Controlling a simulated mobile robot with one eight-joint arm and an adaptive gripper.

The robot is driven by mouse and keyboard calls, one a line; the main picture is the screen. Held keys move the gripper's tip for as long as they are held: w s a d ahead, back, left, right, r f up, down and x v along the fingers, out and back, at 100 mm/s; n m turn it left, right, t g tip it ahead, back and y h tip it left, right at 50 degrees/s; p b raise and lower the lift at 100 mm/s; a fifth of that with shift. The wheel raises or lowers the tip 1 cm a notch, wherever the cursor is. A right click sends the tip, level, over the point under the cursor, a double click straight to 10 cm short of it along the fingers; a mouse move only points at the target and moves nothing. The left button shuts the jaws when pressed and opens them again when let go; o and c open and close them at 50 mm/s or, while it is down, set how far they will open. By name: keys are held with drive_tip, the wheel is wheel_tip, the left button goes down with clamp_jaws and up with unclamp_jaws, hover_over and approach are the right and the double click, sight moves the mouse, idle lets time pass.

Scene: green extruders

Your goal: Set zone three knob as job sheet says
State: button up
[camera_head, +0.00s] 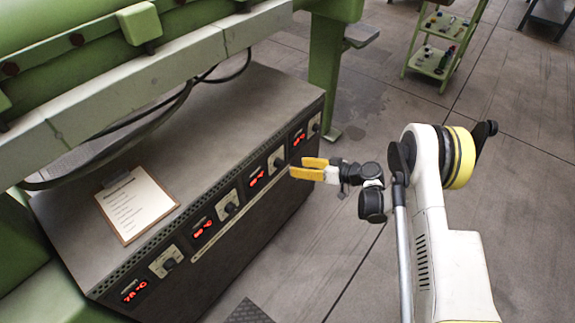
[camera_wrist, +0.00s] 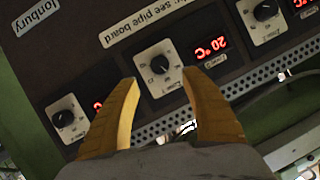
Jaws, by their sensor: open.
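In the head view the grey control cabinet (camera_head: 225,125) has a row of black knobs on white plates, each beside a red display. My gripper (camera_head: 292,167) is open, its yellow fingers pointing at the front near the third knob (camera_head: 278,161) from the near end. In the wrist view, which looks upside down, this knob (camera_wrist: 159,64) lies between the open fingertips (camera_wrist: 158,80), apparently untouched.
Neighbouring knobs are the far-end knob (camera_wrist: 63,118), its display partly hidden by a finger, and another knob (camera_wrist: 265,10). The nearest display (camera_head: 134,290) seems to read 75 °C. A green trolley (camera_head: 440,45) stands behind; floor in front is clear.

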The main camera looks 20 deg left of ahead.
drive_tip(key=shift+v, duration=1.7)
drive_tip(key=n+h+p, duration=0.3)
drive_tip(key=h+p, duration=0.1)
drive_tip(key=h, duration=0.6)
approach(282, 163)
drive_tip(key=shift+g, duration=0.3)
drive_tip(key=b+x, duration=0.4)
drive_tip(key=x, duration=0.7)
drive_tip(key=shift+w+a+r, duration=0.1)
drive_tip(key=c, duration=1.2)
